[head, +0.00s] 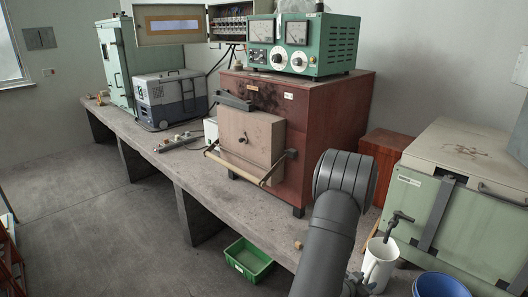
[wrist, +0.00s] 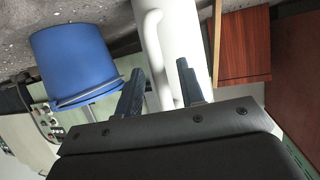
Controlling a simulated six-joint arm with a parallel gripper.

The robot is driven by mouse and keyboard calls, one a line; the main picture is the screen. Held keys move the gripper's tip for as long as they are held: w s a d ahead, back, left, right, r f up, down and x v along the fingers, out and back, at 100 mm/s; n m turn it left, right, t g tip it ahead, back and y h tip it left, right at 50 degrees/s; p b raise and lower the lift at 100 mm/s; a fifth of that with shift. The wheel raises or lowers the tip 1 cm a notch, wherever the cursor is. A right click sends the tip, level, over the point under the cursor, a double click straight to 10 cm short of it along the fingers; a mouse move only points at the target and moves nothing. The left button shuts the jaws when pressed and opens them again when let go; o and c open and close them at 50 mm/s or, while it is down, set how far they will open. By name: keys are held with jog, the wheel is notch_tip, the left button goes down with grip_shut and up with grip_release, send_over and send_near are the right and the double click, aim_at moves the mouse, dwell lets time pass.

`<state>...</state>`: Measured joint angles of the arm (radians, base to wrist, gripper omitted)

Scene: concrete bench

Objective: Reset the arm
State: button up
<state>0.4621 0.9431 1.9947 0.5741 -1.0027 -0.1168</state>
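My gripper (wrist: 160,67) is open in the wrist view, its two dark fingers apart. A white mug (wrist: 185,25) is just beyond them, and its curved handle (wrist: 153,40) shows between the fingertips. I see no contact with either finger, but the depth is hard to judge. In the head view my grey arm reaches up from the bottom edge, right of centre. The white mug (head: 380,268) stands at the bench front beside it, with a dark handled object (head: 398,220) above its rim. My fingers cannot be made out clearly in the head view.
A blue bucket (head: 440,287) is right of the mug. A green chest (head: 455,205), a reddish wooden box (head: 385,155) and a red-brown furnace (head: 335,115) stand behind. A green crate (head: 248,262) is on the floor. Some bench surface (head: 250,200) before the furnace is bare.

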jog(key=shift+x, duration=0.8)
jog(key=shift+a+r, duration=0.1)
jog(key=shift+r, duration=0.35)
jog(key=shift+s+r, duration=0.1)
jog(key=shift+r, duration=0.3)
jog(key=shift+s+a, duration=0.35)
jog(key=shift+a, duration=0.3)
jog(key=shift+d, duration=0.1)
